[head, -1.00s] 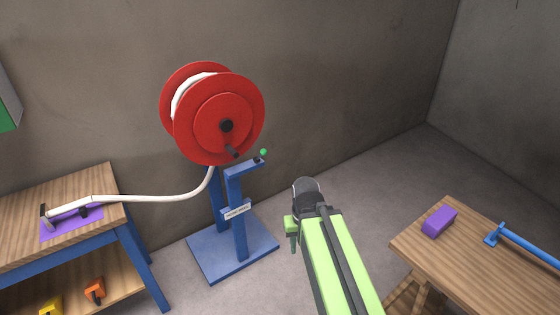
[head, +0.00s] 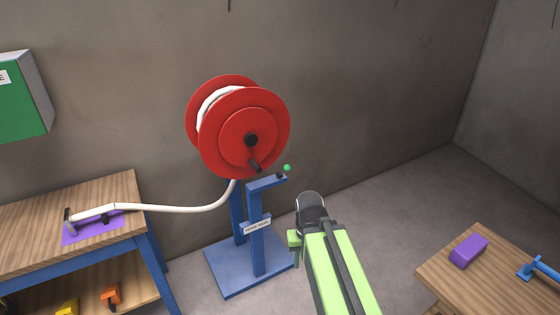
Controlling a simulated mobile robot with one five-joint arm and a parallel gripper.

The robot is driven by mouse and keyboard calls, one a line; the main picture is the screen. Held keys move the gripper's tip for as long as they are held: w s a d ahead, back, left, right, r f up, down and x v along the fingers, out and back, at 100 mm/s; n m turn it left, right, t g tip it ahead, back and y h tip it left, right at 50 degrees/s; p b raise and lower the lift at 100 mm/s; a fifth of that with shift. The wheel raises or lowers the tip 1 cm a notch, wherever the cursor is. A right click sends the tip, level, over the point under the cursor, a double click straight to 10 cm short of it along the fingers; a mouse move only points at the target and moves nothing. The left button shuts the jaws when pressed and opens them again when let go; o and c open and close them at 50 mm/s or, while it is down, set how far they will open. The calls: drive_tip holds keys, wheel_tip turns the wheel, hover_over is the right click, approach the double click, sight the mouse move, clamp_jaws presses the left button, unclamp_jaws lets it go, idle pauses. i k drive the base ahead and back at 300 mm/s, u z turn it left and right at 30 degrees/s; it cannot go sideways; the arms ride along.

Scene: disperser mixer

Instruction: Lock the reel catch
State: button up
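The red hose reel (head: 265,120) stands on a blue stand (head: 258,240) against the back wall, with white hose wound on it. The reel catch, a small dark piece with a green knob (head: 287,168), sits at the right end of the stand's upper blue bracket (head: 262,184). My gripper (head: 296,240) is at the end of my green arm, right of the stand and lower in the picture than the catch. It appears apart from the stand. Its fingers are mostly hidden by the arm.
A wooden bench (head: 40,215) at left holds the hose end on a purple mat (head: 92,228). A wooden table (head: 455,275) at right carries a purple block (head: 468,250) and a blue tool (head: 540,268). A green cabinet (head: 20,105) hangs at upper left. Floor beyond my arm is clear.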

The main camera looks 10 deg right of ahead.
sight(287, 168)
drive_tip(key=i, duration=0.6)
drive_tip(key=z, duration=0.1)
drive_tip(key=k, duration=1.35)
drive_tip(key=u, duration=0.25)
drive_tip(key=i, duration=0.65)
drive_tip(key=u, duration=0.75)
drive_tip(key=i, duration=1.05)
